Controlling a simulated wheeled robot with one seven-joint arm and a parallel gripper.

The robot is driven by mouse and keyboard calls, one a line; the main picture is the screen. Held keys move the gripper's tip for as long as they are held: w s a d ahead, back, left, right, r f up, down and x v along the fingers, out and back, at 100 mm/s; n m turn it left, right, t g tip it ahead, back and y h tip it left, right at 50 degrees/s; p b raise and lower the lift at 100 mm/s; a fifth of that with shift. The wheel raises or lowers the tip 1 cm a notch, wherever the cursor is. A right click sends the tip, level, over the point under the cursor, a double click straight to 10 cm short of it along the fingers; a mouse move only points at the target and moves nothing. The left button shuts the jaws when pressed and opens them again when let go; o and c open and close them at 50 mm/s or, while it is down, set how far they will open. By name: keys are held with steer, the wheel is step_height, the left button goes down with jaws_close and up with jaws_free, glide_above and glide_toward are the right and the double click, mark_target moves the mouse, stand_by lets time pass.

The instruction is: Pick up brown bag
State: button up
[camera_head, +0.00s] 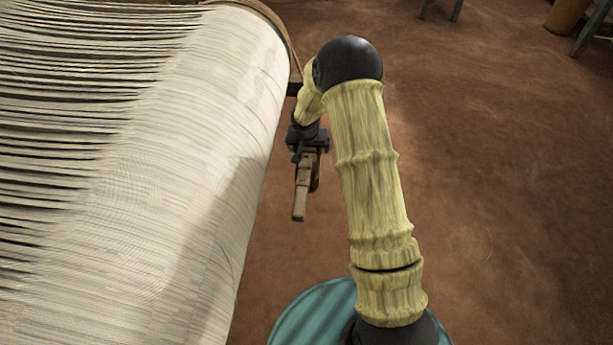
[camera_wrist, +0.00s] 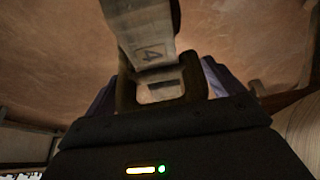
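My gripper (camera_head: 304,195) hangs past the right edge of the white warp, above the brown floor. In the head view two narrow tan-brown parts point down from its dark body, close together. In the wrist view my gripper (camera_wrist: 158,50) shows a dark body with a small lit bar, and pale and brown parts reaching away from it. The pale part carries a mark like a 4. I cannot tell whether its tips are apart. I make out no brown bag for certain in either view.
The loom's white warp (camera_head: 190,140) fills the left side, close beside my gripper. A brown cylindrical thing (camera_head: 566,16) stands at the top right near grey legs (camera_head: 592,32). The brown floor (camera_head: 500,170) on the right is clear.

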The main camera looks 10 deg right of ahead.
steer(key=shift+w+r, duration=0.1)
steer(key=c, duration=0.6)
steer(key=shift+r, duration=0.15)
steer(key=shift+r+p, duration=0.55)
steer(key=shift+r, duration=1.2)
steer(key=shift+s+d+f, duration=0.1)
steer(key=shift+s+d, duration=0.1)
steer(key=shift+d, duration=0.4)
steer(key=s+d, duration=0.1)
steer(key=d, duration=0.4)
steer(key=s+d+p, duration=0.1)
steer(key=s+d, duration=0.1)
steer(key=d, duration=0.3)
steer(key=s+d, duration=0.2)
steer(key=d, duration=0.4)
steer(key=shift+s+p, duration=0.1)
steer(key=shift+p, duration=0.25)
steer(key=shift+r+p, duration=1.35)
steer(key=shift+r, duration=0.1)
